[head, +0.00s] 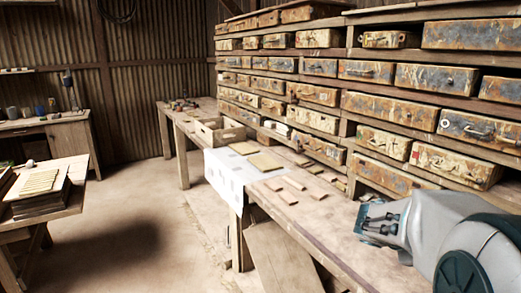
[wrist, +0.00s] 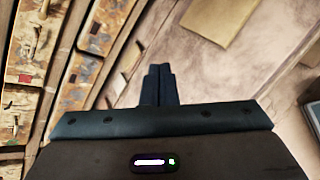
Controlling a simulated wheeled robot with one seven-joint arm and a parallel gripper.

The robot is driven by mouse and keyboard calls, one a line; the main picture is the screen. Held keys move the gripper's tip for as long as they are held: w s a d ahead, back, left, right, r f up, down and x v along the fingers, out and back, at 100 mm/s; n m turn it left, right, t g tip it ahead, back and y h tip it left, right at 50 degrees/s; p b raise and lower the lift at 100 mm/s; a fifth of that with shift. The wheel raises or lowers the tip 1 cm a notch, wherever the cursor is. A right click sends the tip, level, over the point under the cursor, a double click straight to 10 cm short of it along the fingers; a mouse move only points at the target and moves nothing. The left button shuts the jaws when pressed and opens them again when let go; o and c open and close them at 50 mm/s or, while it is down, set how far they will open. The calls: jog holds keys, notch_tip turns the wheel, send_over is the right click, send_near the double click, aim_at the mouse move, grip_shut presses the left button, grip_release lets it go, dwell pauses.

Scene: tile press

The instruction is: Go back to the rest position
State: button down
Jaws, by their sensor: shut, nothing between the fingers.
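My gripper (head: 376,219) is at the lower right of the head view, over the near end of the long wooden bench (head: 305,221). In the wrist view my gripper (wrist: 159,70) shows its two dark fingers together, with nothing held between them. Several thin tan tiles lie on the bench, among them one tile (head: 265,162) on the white sheet (head: 226,173) and a smaller one (head: 293,184) nearer to me. They are apart from my gripper.
A shelf of rusty metal drawers (head: 437,78) rises along the right, close to my arm. A wooden crate (head: 219,131) stands farther back on the bench. A small table at left holds a stack of boards (head: 40,190). The floor (head: 135,220) between is clear.

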jog(key=s+a+f+m+y, duration=0.3)
jog(key=s+a+m+y, duration=0.2)
jog(key=a, duration=0.7)
jog(key=s+a+f+m+y, duration=0.3)
jog(key=s+a+m+y, duration=0.3)
jog(key=s+a, duration=0.4)
jog(key=shift+a+f+m+g+y, duration=0.35)
jog(key=shift+a+m, duration=0.35)
jog(key=shift+a, duration=0.3)
